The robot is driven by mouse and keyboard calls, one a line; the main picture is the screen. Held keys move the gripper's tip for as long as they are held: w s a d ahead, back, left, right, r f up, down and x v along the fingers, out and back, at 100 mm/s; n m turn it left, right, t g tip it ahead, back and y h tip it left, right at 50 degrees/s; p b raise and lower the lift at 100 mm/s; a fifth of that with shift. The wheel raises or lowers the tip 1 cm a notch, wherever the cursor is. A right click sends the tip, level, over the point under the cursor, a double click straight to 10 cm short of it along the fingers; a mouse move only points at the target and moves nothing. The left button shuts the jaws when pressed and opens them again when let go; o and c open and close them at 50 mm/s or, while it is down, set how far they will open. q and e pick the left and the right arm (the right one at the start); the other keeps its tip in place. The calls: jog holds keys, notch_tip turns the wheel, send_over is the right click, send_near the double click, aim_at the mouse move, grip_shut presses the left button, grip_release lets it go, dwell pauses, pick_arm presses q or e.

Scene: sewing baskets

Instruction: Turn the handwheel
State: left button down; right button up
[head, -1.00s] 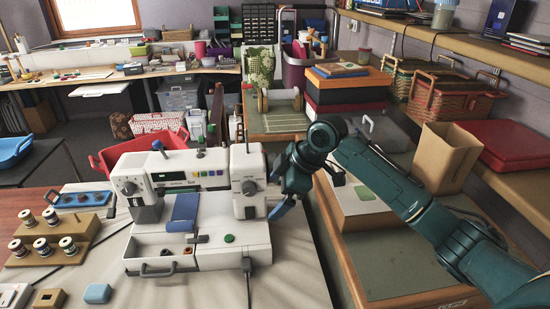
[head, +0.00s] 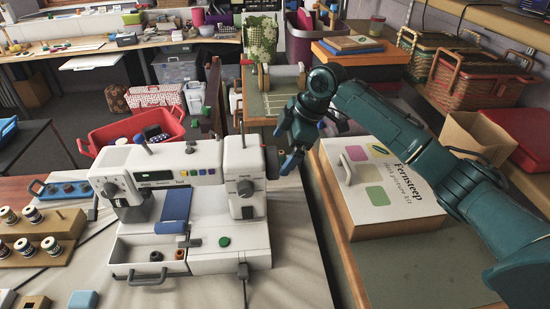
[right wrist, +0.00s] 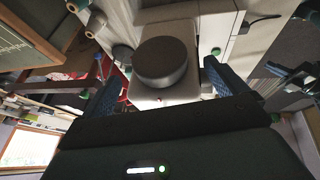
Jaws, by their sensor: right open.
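The white sewing machine (head: 190,178) stands on the table, with blue cloth (head: 174,207) under its left part. Its dark handwheel (head: 272,162) is on the right side, partly hidden by my gripper in the head view. In the right wrist view the handwheel (right wrist: 166,62) is a dark grey round knob facing the camera. My right gripper (head: 287,158) is open beside the machine's right end. Its blue fingers lie to either side of the handwheel in the right wrist view, with gaps visible; I cannot tell how deep they reach. My left gripper is not in view.
A white-topped box (head: 375,188) lies under my right arm on the right bench. A wooden spool stand (head: 40,238) and a small blue block (head: 83,300) are left of the machine. A red basket (head: 130,130) is behind it. The table right of the machine is bare.

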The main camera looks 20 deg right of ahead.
aim_at(275, 163)
jog(key=x, duration=0.5)
jog(key=shift+a+f, duration=0.1)
jog(key=shift+f, duration=0.05)
jog(key=shift+c, duration=0.6)
jog(key=c, duration=0.9)
jog(key=shift+o, duration=0.2)
jog(key=shift+t+p, duration=0.3)
jog(key=shift+p, duration=0.1)
jog(key=t+p, duration=0.1)
jog(key=t, duration=0.1)
jog(key=shift+s+n+t, duration=0.15)
jog(key=shift+n+t, duration=0.15)
jog(key=shift+s+f+n+t+h, duration=0.1)
jog(key=shift+n+t+h, duration=0.3)
jog(key=shift+t, duration=1.2)
